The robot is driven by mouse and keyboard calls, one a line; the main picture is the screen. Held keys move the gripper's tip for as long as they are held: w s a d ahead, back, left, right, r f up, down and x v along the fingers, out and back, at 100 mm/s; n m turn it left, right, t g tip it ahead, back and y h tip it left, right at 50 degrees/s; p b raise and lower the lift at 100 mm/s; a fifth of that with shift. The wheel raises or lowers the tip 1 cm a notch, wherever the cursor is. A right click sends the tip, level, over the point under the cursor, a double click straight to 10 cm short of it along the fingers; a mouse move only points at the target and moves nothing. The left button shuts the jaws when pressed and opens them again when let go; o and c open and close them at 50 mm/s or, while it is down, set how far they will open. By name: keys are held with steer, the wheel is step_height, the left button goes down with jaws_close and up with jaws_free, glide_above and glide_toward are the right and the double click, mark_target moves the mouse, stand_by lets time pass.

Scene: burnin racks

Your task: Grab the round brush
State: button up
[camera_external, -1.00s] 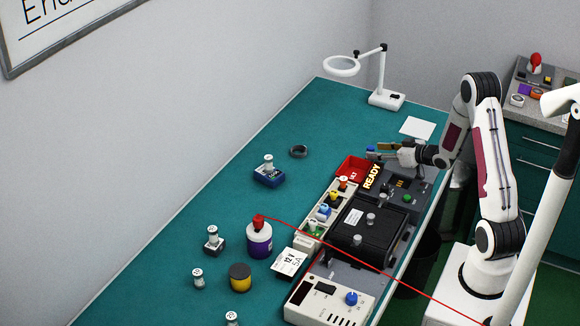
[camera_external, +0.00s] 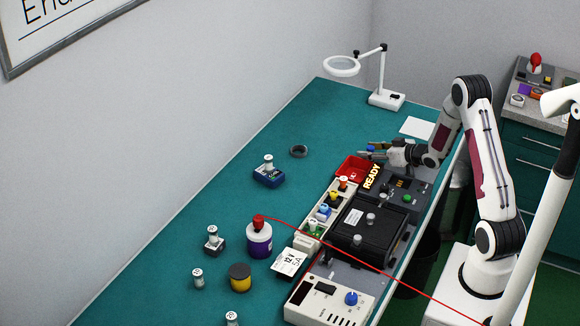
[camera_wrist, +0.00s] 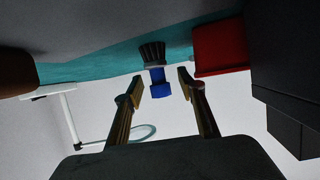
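The round brush (camera_wrist: 157,88) has a blue handle and dark bristles. In the wrist view it stands between my two fingertips, with a gap on each side. In the external view only a small blue part of the brush (camera_external: 371,149) shows, by the fingers behind the red bin. My gripper (camera_external: 368,153) is low over the far right part of the bench. In the wrist view my gripper (camera_wrist: 161,86) is open, its fingers apart and not visibly touching the brush.
A red bin (camera_external: 352,170) sits close beside my gripper; it also shows in the wrist view (camera_wrist: 220,47). The dark READY station (camera_external: 395,188) is just in front. A magnifier lamp (camera_external: 385,98) and a white sheet (camera_external: 417,128) are behind. The teal bench left of the bin is largely clear.

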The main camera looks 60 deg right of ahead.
mark_target(370, 147)
jaws_close()
steer(key=shift+r, duration=0.15)
steer(key=shift+r, duration=4.9)
